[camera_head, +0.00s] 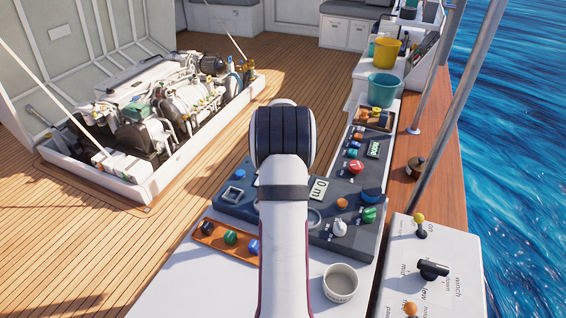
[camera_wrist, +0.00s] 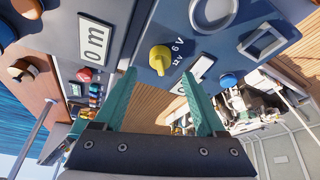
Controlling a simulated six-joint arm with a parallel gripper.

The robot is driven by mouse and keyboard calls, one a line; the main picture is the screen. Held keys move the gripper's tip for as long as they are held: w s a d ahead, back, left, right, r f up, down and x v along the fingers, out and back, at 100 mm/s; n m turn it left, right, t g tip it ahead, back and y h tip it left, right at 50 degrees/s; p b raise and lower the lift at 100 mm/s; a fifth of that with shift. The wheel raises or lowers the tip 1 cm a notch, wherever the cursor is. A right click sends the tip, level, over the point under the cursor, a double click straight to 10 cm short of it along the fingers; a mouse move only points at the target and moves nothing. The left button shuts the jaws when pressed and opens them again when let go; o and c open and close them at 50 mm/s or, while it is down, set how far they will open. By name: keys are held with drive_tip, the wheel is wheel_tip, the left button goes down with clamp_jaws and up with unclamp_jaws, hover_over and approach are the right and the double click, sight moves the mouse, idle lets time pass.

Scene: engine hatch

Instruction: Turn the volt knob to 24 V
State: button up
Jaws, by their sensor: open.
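The volt knob appears to be the yellow knob (camera_wrist: 160,58) on the blue-grey panel in the wrist view. Small white markings with a V stand beside it; I cannot read them surely, nor which one the knob points at. My gripper (camera_wrist: 158,76) has its two teal fingers apart, with nothing between them. The fingertips lie to either side of the knob in the picture and appear short of it, not touching. In the head view my arm hides the yellow knob and the fingers.
A white display reading "0 m" (camera_wrist: 95,40), a red button (camera_wrist: 84,75), a blue button (camera_wrist: 228,80) and a square frame (camera_wrist: 262,42) are nearby. In the head view an orange tray (camera_head: 225,240) of knobs lies left of my arm, and a winch box (camera_head: 440,285) stands right.

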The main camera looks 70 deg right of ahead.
drive_tip(key=v, duration=1)
drive_tip(key=shift+r, duration=0.25)
drive_tip(key=shift+a, duration=0.1)
drive_tip(key=w+a+r+n+y, duration=0.15)
drive_tip(key=w+a, duration=0.25)
drive_tip(key=a, duration=0.5)
drive_tip(key=w+a+r+n+y, duration=0.15)
drive_tip(key=w+a, duration=0.25)
drive_tip(key=a, duration=0.4)
drive_tip(key=s+a+r+n+y, duration=0.1)
drive_tip(key=s+a+n, duration=0.1)
drive_tip(key=a, duration=1.6)
drive_tip(key=s+a+f+n+g+y, duration=0.1)
drive_tip(key=s+a+f+n+y, duration=0.1)
drive_tip(key=s+a, duration=1.1)
drive_tip(key=shift+a+n+g, duration=0.4)
drive_tip(key=shift+a+n, duration=0.2)
drive_tip(key=shift+a, duration=0.3)
